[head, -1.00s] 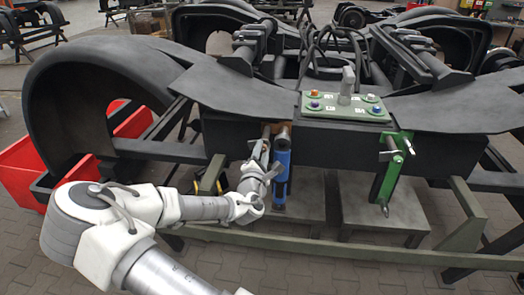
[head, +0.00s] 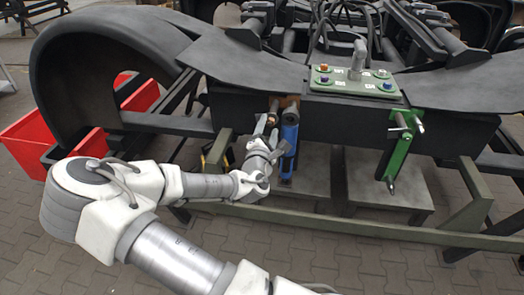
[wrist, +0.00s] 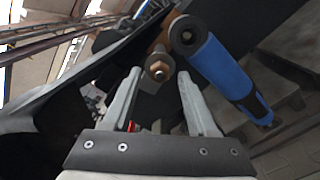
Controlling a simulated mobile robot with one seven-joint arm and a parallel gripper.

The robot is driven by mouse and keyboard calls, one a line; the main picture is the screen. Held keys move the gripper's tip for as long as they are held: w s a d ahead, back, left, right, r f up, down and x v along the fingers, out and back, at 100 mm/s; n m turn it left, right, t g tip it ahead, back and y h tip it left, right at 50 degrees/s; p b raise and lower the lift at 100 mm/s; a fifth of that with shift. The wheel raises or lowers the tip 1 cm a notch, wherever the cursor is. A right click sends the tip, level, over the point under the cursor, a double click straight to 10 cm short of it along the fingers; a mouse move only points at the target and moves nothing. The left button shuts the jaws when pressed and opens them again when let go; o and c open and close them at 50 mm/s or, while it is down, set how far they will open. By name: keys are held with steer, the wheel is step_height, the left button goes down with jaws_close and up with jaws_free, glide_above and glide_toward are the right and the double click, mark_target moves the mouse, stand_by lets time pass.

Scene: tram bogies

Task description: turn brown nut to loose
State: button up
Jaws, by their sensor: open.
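The brown nut (wrist: 157,72) sits on a bolt end with a brown washer behind it, in the wrist view just beyond my fingertips. It also shows small in the head view (head: 272,119), just left of the blue cylinder. My gripper (wrist: 158,78) is open, its two grey fingers on either side of the nut's line and apart from it. In the head view my gripper (head: 268,128) is below the nut, in front of the black frame. The nut's far side is hidden.
A blue cylinder (wrist: 222,68) hangs close to the right of the nut. A green clamp bracket (head: 398,148) is farther right. A green panel with knobs (head: 352,82) lies on top of the frame. A red bin (head: 30,142) stands at the left.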

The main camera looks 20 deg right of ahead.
steer(key=p+v, duration=0.8)
steer(key=v, duration=0.7)
steer(key=shift+s, duration=0.2)
steer(key=shift+a, duration=0.15)
